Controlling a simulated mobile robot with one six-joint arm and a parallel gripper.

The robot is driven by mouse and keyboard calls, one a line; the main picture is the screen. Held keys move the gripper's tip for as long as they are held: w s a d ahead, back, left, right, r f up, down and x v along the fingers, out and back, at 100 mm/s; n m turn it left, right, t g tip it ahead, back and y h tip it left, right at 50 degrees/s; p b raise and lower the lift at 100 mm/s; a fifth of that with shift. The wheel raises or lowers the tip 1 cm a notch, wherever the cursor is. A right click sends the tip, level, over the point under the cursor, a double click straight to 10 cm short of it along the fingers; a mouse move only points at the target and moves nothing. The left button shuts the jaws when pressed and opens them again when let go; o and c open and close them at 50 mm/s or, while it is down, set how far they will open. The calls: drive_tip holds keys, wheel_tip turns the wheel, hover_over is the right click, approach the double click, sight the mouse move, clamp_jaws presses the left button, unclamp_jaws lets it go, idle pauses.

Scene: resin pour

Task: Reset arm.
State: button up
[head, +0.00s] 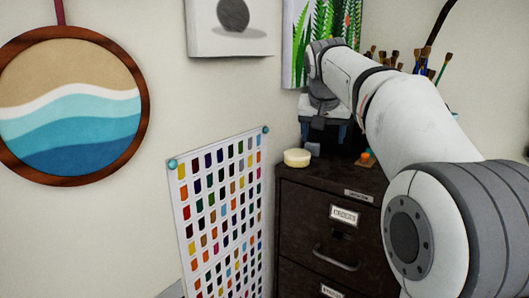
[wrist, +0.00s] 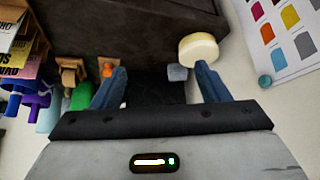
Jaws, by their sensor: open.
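My gripper (head: 325,135) is over the top of the dark cabinet in the head view, at the end of my outstretched arm. In the wrist view, its two blue fingers stand wide apart (wrist: 160,78). Nothing is held between them. Its tips are partly hidden in the head view by the wrist.
The dark cabinet (head: 325,222) stands against the wall. A cream round object (head: 297,157), a small grey block (head: 313,149) and an orange-topped item (head: 365,157) are on it, near my gripper. Brushes (head: 424,62) stand behind my arm. A colour chart (head: 222,210) hangs left.

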drive_tip(key=s+f+n+g, duration=0.1)
drive_tip(key=s+f, duration=1.2)
drive_tip(key=s, duration=0.3)
drive_tip(key=s+d+f+n+g+y, duration=0.1)
drive_tip(key=s+f+g, duration=0.1)
drive_tip(key=s+f, duration=1.1)
drive_tip(key=s, duration=0.3)
drive_tip(key=shift+d+n+y, duration=0.15)
drive_tip(key=shift+n+y, duration=0.15)
drive_tip(key=shift+n, duration=0.1)
